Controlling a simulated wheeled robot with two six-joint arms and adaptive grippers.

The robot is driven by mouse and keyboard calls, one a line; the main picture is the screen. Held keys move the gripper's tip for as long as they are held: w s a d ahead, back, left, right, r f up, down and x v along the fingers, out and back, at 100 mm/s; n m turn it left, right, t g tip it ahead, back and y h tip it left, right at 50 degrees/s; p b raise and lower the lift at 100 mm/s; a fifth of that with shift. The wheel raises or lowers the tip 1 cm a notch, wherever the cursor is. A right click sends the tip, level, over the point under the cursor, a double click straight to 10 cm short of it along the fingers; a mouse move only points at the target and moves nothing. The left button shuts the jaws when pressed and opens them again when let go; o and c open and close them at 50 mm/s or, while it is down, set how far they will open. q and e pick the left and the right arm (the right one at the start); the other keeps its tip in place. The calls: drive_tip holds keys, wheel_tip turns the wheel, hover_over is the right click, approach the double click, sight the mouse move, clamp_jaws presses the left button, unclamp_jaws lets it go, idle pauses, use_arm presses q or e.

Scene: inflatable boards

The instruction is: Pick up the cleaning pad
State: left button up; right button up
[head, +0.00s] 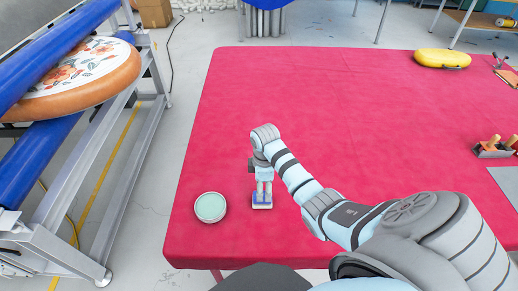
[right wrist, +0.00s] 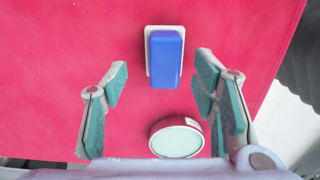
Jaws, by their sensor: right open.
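The cleaning pad (head: 262,199) is a blue block on a white base, lying on the red table near its front left. In the right wrist view the pad (right wrist: 165,58) lies ahead of and between the spread fingers, apart from them. My right gripper (head: 264,185) points down over the pad in the head view and partly covers it. In the right wrist view this gripper (right wrist: 162,85) is open, with nothing between its fingers. My left gripper is not in view.
A round tin with a pale green top (head: 210,207) stands left of the pad; it also shows in the right wrist view (right wrist: 177,138). The red table (head: 330,90) is clear behind. A yellow inflatable (head: 442,58) and a wooden-handled tool (head: 494,147) lie farther right. A metal roller frame (head: 75,215) stands left.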

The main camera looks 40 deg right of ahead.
sight(264, 195)
drive_tip(key=f, duration=0.3)
drive_tip(key=shift+s+a+f, duration=0.1)
drive_tip(key=shift+s+a, duration=0.05)
drive_tip(key=shift+s, duration=0.2)
drive_tip(key=f+b, duration=0.2)
drive_tip(key=b, duration=0.1)
drive_tip(key=shift+w, duration=0.1)
drive_tip(key=shift+f+b, duration=0.15)
drive_tip(key=shift+b, duration=0.15)
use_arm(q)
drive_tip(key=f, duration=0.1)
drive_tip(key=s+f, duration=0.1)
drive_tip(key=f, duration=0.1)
use_arm(e)
drive_tip(key=shift+r, duration=0.2)
drive_tip(key=shift+p, duration=0.3)
drive_tip(key=c, duration=1.2)
drive_tip(key=shift+c, duration=0.2)
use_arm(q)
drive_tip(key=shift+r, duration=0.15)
use_arm(e)
drive_tip(key=shift+r, duration=0.2)
